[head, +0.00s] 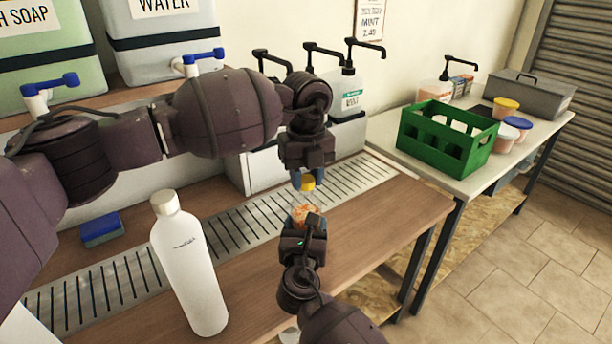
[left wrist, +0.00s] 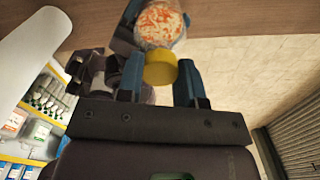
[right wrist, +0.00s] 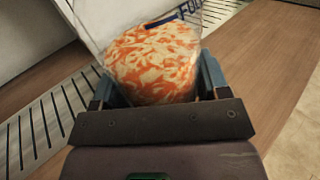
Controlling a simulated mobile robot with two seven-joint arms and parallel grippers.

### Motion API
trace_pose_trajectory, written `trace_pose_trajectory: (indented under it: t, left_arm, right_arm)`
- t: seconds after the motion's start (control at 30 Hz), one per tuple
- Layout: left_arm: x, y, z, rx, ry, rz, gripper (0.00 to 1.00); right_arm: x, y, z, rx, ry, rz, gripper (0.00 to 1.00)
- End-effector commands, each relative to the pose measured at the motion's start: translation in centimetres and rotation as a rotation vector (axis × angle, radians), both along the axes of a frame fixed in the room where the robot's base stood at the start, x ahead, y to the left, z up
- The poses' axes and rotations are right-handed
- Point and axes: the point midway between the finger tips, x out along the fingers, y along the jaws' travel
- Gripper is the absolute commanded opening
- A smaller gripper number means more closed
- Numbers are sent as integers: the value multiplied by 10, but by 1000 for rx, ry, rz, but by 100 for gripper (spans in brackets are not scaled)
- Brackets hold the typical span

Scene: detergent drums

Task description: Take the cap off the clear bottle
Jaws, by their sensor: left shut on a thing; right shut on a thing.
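The clear bottle (right wrist: 155,62), with orange-and-white contents, is in my right gripper (head: 303,232), shut around it above the front of the wooden counter. It also shows in the head view (head: 305,214) and the left wrist view (left wrist: 160,24). The yellow cap (head: 307,183) is between the fingers of my left gripper (left wrist: 160,82), which is shut on it from above. The cap also shows in the left wrist view (left wrist: 160,69), right by the bottle. I cannot tell whether cap and bottle still touch; the neck is not clearly seen.
A white bottle (head: 187,262) stands on the counter at left, near a blue sponge (head: 101,230). A slotted metal drain strip (head: 250,225) runs along the counter. Behind are large drums (head: 163,40) and a pump bottle (head: 350,92). A green crate (head: 445,140) stands on the right table.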

Motion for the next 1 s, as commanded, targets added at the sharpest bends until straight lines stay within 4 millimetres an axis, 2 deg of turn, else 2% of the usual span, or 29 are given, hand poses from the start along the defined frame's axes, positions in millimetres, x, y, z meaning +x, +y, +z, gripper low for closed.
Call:
trace_pose_trajectory:
  t: [0.3, 0.5, 1.0]
  left_arm:
    - [0, 0, 0, 0, -1, 451, 5]
    - [0, 0, 1, 0, -1, 658, 5]
    - [0, 0, 1, -1, -1, 693, 5]
  right_arm:
    - [0, 0, 0, -1, -1, 1, 2]
    - [0, 0, 0, -1, -1, 1, 2]
    - [0, 0, 0, -1, -1, 0, 2]
